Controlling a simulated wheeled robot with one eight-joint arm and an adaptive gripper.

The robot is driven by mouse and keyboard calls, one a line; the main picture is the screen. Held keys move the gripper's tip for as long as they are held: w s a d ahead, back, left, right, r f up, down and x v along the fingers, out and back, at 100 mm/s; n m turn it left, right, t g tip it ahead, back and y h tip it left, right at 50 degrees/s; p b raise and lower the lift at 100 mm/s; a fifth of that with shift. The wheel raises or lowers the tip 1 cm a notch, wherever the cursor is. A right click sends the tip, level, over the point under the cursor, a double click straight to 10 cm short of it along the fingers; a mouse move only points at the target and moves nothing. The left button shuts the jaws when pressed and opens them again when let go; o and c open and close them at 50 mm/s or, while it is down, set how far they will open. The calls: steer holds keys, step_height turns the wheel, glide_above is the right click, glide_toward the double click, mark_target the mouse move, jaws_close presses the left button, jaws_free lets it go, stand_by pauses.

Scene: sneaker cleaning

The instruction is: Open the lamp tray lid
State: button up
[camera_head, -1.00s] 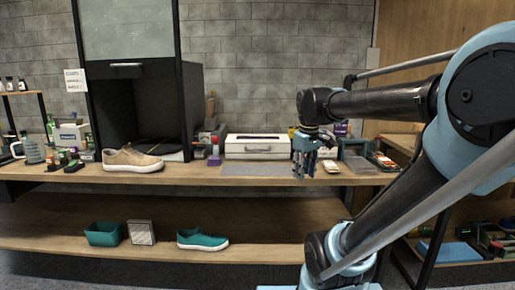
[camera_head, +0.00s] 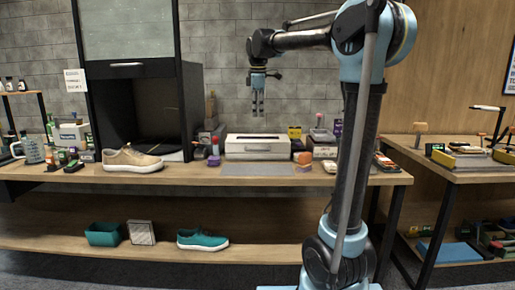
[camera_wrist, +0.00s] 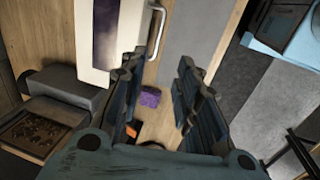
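The lamp tray is a white box (camera_head: 250,138) with a metal handle (camera_head: 257,149) on its front. It stands on the upper shelf of the bench, against the grey wall, and its lid looks shut. My gripper (camera_head: 258,113) hangs above the box with its fingers pointing down, apart from it. In the wrist view part of the box (camera_wrist: 88,60) shows at the top, with its handle (camera_wrist: 157,32) beside it. My gripper (camera_wrist: 158,112) is open there, with a clear gap between the fingers and nothing held.
A grey mat (camera_head: 258,170) lies in front of the box. A purple block (camera_head: 214,160) stands to its left, with a tan sneaker (camera_head: 132,160) and a tall dark cabinet (camera_head: 192,100) further left. Yellow and purple items (camera_head: 294,132) crowd the right side.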

mark_target(258, 150)
steer(key=w+f, duration=0.1)
steer(key=f, duration=0.4)
steer(key=w+f, duration=0.1)
steer(key=f, duration=0.5)
steer(key=w+f, duration=0.1)
steer(key=f, duration=0.5)
steer(key=shift+w+a, duration=0.15)
steer(key=shift+w, duration=0.05)
jaws_close()
